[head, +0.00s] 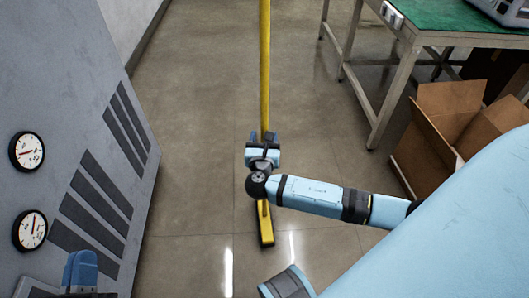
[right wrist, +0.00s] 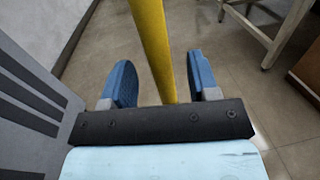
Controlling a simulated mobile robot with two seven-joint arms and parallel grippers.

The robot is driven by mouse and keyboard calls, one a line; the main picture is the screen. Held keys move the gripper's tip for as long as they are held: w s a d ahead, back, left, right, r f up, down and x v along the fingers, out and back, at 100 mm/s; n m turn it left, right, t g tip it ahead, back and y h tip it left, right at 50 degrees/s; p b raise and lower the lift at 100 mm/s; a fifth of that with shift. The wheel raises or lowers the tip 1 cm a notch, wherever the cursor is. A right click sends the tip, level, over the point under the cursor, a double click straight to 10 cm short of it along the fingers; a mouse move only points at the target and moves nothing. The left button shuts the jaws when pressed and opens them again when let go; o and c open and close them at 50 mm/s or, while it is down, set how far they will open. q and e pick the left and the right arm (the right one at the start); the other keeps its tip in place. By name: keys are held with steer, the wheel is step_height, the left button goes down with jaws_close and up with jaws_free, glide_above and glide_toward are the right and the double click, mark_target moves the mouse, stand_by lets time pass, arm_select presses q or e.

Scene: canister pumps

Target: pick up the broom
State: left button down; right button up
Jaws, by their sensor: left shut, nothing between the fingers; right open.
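The broom has a long yellow handle (head: 265,65) that runs up out of the top of the head view. Its narrow yellow foot (head: 266,228) is on the floor, and the broom appears to stand upright. My right gripper (head: 262,137) is open at the handle and hides part of it. In the right wrist view the handle (right wrist: 152,45) passes between the two blue fingers of my right gripper (right wrist: 160,70), with a gap on each side. My left gripper (head: 82,270) is shut and empty at the lower left, partly out of the picture.
A grey cabinet with slots and dials (head: 90,140) stands close on the left. A green-topped table (head: 455,18) is at the upper right, with an open cardboard box (head: 440,135) beside its leg. The floor (head: 195,120) around the broom is clear.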

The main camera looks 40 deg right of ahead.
steer(key=b+x, duration=0.1)
steer(key=x, duration=0.3)
steer(key=shift+w+d+b, duration=0.2)
steer(key=shift+w+b, duration=0.1)
steer(key=shift+b, duration=0.05)
steer(key=shift+r, duration=0.1)
steer(key=c, duration=1)
arm_select(q)
steer(key=shift+w+d+f+g, duration=0.1)
steer(key=shift+f+g, duration=0.05)
steer(key=shift+f, duration=0.35)
steer(key=shift+w+d+f+g, duration=0.1)
steer(key=shift+f+g, duration=0.05)
steer(key=shift+f, duration=0.35)
arm_select(e)
jaws_close()
steer(key=shift+r, duration=0.1)
